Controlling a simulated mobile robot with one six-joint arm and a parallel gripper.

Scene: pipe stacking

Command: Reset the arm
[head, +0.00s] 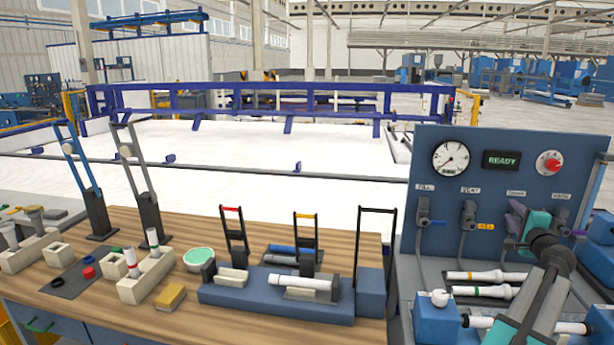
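My arm rises from the lower right of the head view in front of the blue control panel (480,150). My gripper (517,222), at the end of the dark wrist, is close to the panel's lower right part, near the row of valve handles. Teal and purple parts show around it. The fingertips are small and partly covered by the wrist, so I cannot tell whether they are apart, touch a valve or hold anything.
A wooden workbench (120,300) on the left bears a blue clamp fixture (270,303), a green bowl (198,257), pale blocks and tall levers. White pipes (487,275) lie below the panel. The panel has a gauge (450,158), a READY display (501,160) and a red knob (550,162).

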